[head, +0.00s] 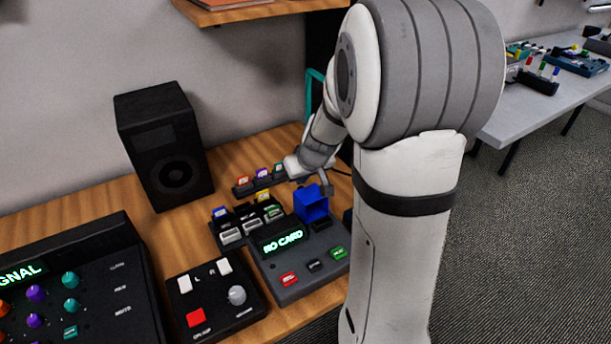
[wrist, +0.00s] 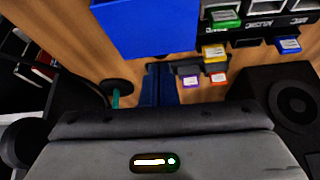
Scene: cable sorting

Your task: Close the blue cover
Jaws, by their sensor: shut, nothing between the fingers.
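The blue cover (head: 311,204) stands raised at the back of the dark grey card device (head: 290,286), whose screen reads "NO CARD". In the wrist view the blue cover (wrist: 150,25) fills the top middle as a broad blue face. My gripper (head: 326,186) is just behind and above the cover in the head view. In the wrist view my gripper (wrist: 159,70) is shut and empty, its fingers pointing toward the cover's near edge. I cannot tell whether the fingertips touch it. My arm hides the device's right side.
A rack (head: 238,228) with coloured cards stands left of the cover, and a card strip (head: 258,181) lies behind it. A black speaker (head: 163,148) stands back left. A switch box (head: 215,303) and mixer (head: 75,290) occupy the front left.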

